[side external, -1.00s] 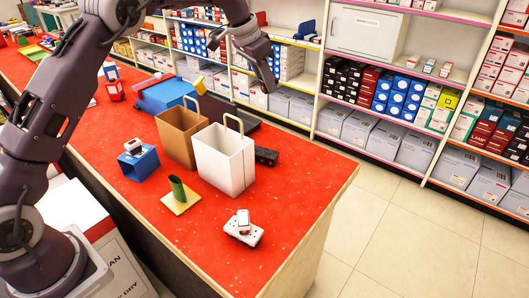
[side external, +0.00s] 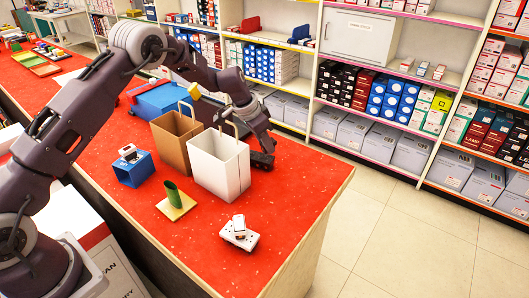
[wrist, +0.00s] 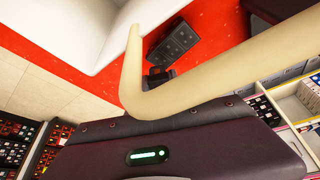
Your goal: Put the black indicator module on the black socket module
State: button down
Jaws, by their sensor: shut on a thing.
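The black socket module (wrist: 174,44) lies on the red counter behind the white bag; in the side external view its dark end (side external: 267,163) shows just under my gripper. My gripper (side external: 262,154) points down there, close above it. It is shut on a small black piece, which I take as the black indicator module (wrist: 158,78). In the wrist view this piece is just beside the socket module, partly hidden by the cream bag handle. Whether the two touch I cannot tell.
The white bag (side external: 219,170) stands left of my gripper, and its cream handle (wrist: 215,65) crosses close in front of the wrist camera. A brown bag (side external: 174,143), blue box (side external: 132,170), green tube (side external: 173,193) and white module stack (side external: 239,234) stand nearby.

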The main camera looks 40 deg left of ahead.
aim_at(265, 151)
jog(key=shift+f, duration=1.6)
jog(key=c, duration=1.2)
grip_release()
jog(key=shift+f, duration=0.1)
jog(key=v, duration=1.2)
jog(key=shift+r, duration=0.2)
